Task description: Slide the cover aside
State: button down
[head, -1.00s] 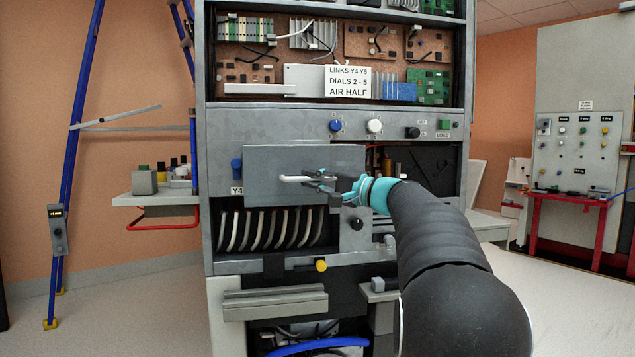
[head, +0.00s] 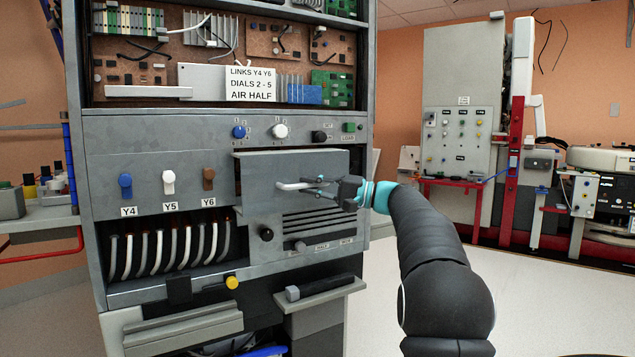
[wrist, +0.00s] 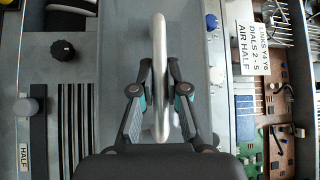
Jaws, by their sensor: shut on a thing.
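The cover (head: 258,170) is a grey rectangular plate with a white bar handle (head: 290,186) on the cabinet front. It stands to the right of the three links, in front of the right-hand bay. My gripper (head: 318,187) is shut on the handle. In the wrist view the fingers (wrist: 159,72) close on the white bar from both sides, with the cover (wrist: 120,35) behind. The blue Y4 link (head: 125,183), white Y5 link (head: 168,180) and brown Y6 link (head: 208,178) are uncovered. What lies directly behind the cover is hidden.
Knobs and dials (head: 280,131) line the panel above the cover. A slotted panel (head: 320,226) with a black knob (head: 266,234) is below it. A grey ledge (head: 320,294) juts out lower down. The floor to the right is clear.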

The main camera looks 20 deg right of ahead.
dwell(0.3)
jog(key=c, duration=1.2)
grip_release()
jog(key=shift+d, duration=0.1)
jog(key=v, duration=1.2)
jog(key=shift+f, duration=0.1)
